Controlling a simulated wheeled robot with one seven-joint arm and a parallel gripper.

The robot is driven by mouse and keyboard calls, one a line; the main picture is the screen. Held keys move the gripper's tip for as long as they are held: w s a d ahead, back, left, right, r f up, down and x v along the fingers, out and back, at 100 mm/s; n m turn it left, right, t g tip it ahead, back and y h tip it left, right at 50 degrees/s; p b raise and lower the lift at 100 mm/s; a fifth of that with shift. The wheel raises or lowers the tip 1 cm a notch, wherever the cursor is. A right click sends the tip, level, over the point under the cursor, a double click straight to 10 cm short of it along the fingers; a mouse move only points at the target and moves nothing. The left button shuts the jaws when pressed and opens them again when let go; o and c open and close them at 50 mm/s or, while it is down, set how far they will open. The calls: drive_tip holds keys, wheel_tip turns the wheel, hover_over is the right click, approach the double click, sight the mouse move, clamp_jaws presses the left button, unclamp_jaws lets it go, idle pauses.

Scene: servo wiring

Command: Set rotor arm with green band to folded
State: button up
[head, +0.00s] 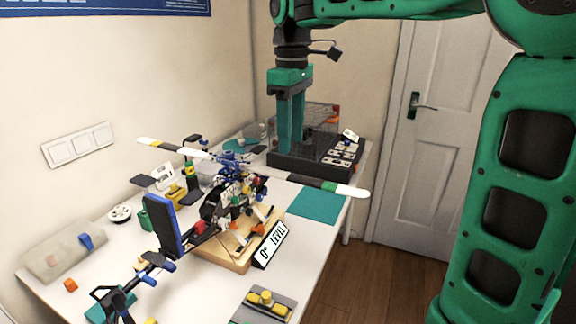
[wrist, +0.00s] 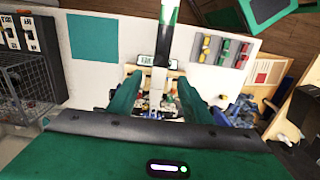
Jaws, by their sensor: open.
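The rotor arm with the green band (head: 329,186) reaches out to the right from the model helicopter's rotor hub (head: 232,164) in the head view. It has a black stretch, the green band and a white tip. My gripper (head: 291,150) is open and empty, pointing down behind and above the green-banded arm. Its fingers also show in the wrist view (wrist: 160,100). I see no contact.
Another rotor arm with a yellow band (head: 150,142) points left. A "0° LEVEL" sign (head: 272,245) stands at the front of the wooden base. A dark cage unit (head: 315,167) sits at the table's back. A teal mat (head: 316,205) lies clear on the right.

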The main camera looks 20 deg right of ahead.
sight(291, 175)
wheel_tip(291, 175, down, 8)
drive_tip(key=shift+f, duration=0.15)
drive_tip(key=shift+c, duration=0.6)
clamp_jaws()
